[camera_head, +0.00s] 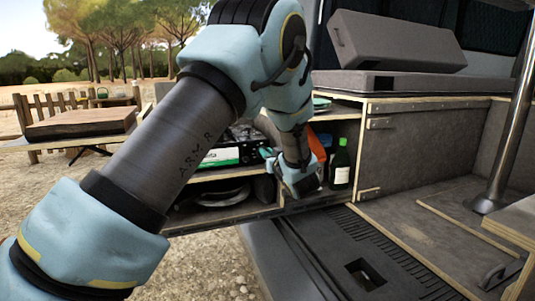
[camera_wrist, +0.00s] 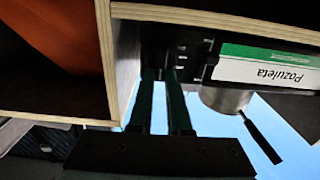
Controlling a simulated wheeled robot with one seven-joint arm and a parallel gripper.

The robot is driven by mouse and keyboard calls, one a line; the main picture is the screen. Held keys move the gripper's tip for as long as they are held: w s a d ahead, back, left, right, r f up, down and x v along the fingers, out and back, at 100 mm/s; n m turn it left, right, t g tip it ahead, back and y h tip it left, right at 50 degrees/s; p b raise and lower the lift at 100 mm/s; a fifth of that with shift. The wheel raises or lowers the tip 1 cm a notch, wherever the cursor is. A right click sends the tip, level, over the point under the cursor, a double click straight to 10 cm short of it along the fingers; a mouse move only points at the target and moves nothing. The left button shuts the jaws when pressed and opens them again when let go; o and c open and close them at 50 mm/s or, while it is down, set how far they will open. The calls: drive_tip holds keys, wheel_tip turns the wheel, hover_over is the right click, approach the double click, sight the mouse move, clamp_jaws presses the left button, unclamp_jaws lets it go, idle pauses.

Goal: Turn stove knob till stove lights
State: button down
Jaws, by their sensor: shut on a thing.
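The stove (camera_wrist: 188,58) is a dark unit on the shelf, seen upside down in the wrist view. In the head view its dark top (camera_head: 243,132) shows behind my arm. My gripper (camera_wrist: 162,76) reaches the stove's dark front with its two green fingers a small gap apart, shut on a small part there, seemingly the knob. The knob itself is hidden between the fingertips. In the head view my gripper (camera_head: 268,154) is at the shelf opening, mostly covered by my wrist. No flame is visible.
A wooden shelf wall (camera_wrist: 116,60) stands close beside my fingers. A dark green bottle (camera_head: 340,164) and an orange item (camera_head: 316,146) stand right of my wrist.

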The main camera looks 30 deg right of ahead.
drive_tip(key=shift+f+b, duration=0.15)
drive_tip(key=shift+b, duration=0.2)
drive_tip(key=n+b, duration=0.6)
drive_tip(key=b, duration=0.1)
drive_tip(key=a+f+n+b, duration=0.1)
drive_tip(key=n+b, duration=0.5)
drive_tip(key=b, duration=0.2)
drive_tip(key=f+n+b, duration=0.1)
drive_tip(key=n+b, duration=0.5)
drive_tip(key=b, duration=0.1)
drive_tip(key=shift+w+a+b, duration=0.15)
drive_tip(key=shift+a+b, duration=0.1)
drive_tip(key=shift+b, duration=0.05)
drive_tip(key=n+b, duration=0.3)
drive_tip(key=b, duration=0.1)
drive_tip(key=shift+f+n, duration=0.15)
drive_tip(key=shift+n, duration=0.15)
drive_tip(key=shift+d+n+b, duration=0.1)
drive_tip(key=shift+n+b, duration=1.2)
drive_tip(key=shift+b, duration=0.2)
drive_tip(key=c, duration=0.9)
unclamp_jaws()
drive_tip(key=shift+o, duration=0.2)
